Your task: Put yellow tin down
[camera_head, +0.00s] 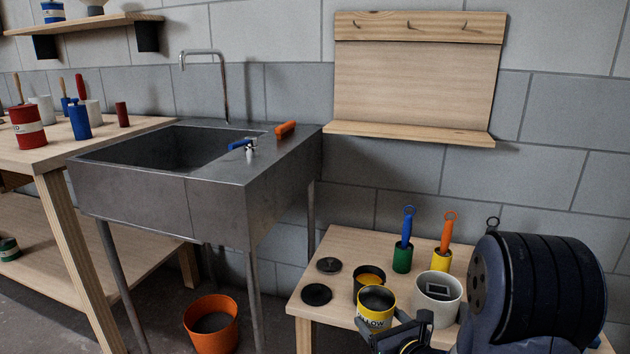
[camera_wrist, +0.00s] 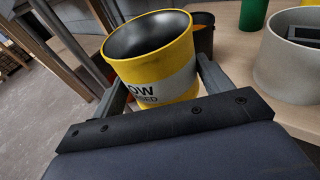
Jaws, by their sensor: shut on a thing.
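The yellow tin (camera_head: 374,311) has a pale band with dark lettering and an open, dark inside. It is at the front of the low wooden table (camera_head: 345,247) in the head view. My gripper (camera_wrist: 163,88) is shut on the yellow tin (camera_wrist: 150,62), one finger on each side, in the wrist view. The tin stands roughly upright. I cannot tell whether its base touches the table, as its lower part is partly hidden by my gripper.
Two dark lids (camera_head: 316,294) lie to the left. A green tin (camera_head: 402,259) with a blue-handled brush stands behind. An orange bucket (camera_head: 212,326) is on the floor.

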